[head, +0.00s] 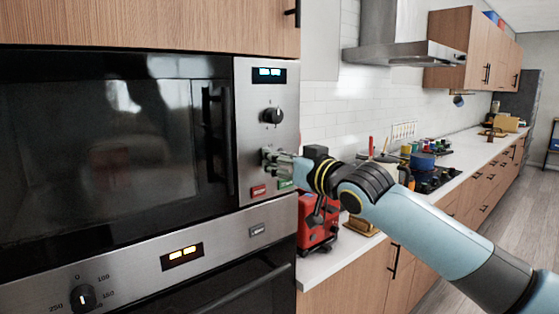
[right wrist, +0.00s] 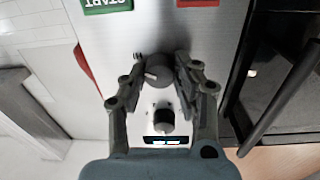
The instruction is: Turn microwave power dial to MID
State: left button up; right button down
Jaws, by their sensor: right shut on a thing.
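The microwave (head: 110,140) is built into the cabinet at the left of the head view, with a steel control panel on its right side. The upper dial (head: 272,115) is black and sits free below the lit display (head: 269,75). My right gripper (head: 272,158) is at the lower dial, which it largely hides in the head view. In the right wrist view, the panel appears upside down. There the lower dial (right wrist: 158,72) is between the fingers of my right gripper (right wrist: 161,64), which is shut on it. The upper dial (right wrist: 163,118) is also visible. My left gripper is not in view.
A green START button (right wrist: 107,4) and a red button (head: 258,190) are just below the lower dial. An oven (head: 182,257) with its own dial is underneath. A red appliance (head: 314,225) stands on the counter beside the cabinet, under my right arm.

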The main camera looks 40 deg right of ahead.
jog(key=n+b, duration=0.3)
jog(key=n, duration=0.8)
jog(key=shift+f, duration=0.1)
jog(key=shift+n, duration=0.3)
dwell(0.4)
jog(key=c, duration=1)
grip_release()
jog(key=shift+s, duration=0.1)
jog(key=shift+s+d+f, duration=0.1)
jog(key=shift+s+d, duration=0.05)
jog(key=shift+s, duration=2.8)
jog(key=shift+s+d+f, duration=0.1)
jog(key=shift+s+d, duration=0.05)
jog(key=shift+s, duration=2.8)
